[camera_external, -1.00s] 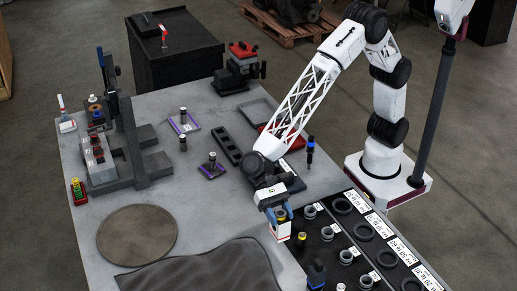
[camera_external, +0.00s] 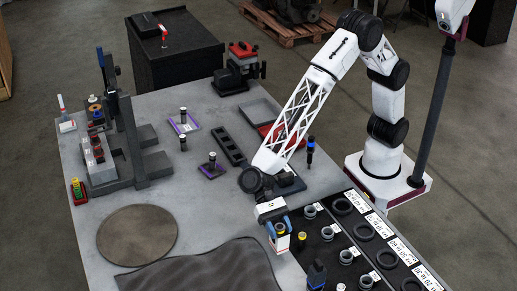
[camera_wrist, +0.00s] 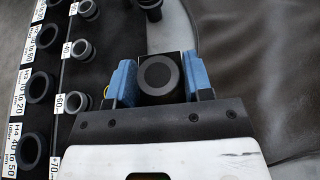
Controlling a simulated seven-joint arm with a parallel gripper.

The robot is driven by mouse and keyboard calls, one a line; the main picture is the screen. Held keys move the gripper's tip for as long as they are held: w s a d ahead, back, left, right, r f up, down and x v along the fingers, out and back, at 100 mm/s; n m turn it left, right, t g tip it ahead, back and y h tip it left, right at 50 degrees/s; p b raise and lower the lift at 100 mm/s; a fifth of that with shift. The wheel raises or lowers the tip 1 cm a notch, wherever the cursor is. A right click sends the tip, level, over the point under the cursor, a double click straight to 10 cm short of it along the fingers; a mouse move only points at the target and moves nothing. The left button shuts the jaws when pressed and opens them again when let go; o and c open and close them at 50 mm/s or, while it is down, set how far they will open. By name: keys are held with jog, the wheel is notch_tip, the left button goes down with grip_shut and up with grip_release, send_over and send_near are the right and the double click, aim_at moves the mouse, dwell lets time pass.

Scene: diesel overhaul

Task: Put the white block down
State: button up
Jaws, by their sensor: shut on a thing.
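The white block (camera_external: 283,244) is between the blue fingers of my gripper (camera_external: 278,230) in the external view, at the left edge of the black parts tray. My gripper is shut on it. The block looks upright. In the wrist view the block (camera_wrist: 160,77) shows a dark top with a round grey ring, with a blue finger of my gripper (camera_wrist: 160,85) on each side. Its underside is hidden, so I cannot tell whether it touches the surface below.
The black tray (camera_external: 322,250) to the right holds several dark rings and labels. A dark cloth (camera_external: 210,268) and a round brown mat (camera_external: 137,233) lie to the left on the grey table (camera_external: 210,215). A dark blue-black part (camera_external: 316,273) stands close in front.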

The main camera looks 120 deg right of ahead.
aim_at(284, 245)
jog(key=shift+f, duration=1.85)
jog(key=shift+f, duration=0.1)
jog(key=o, duration=1.2)
jog(key=shift+f, duration=0.1)
jog(key=shift+r, duration=0.2)
jog(key=v, duration=1.2)
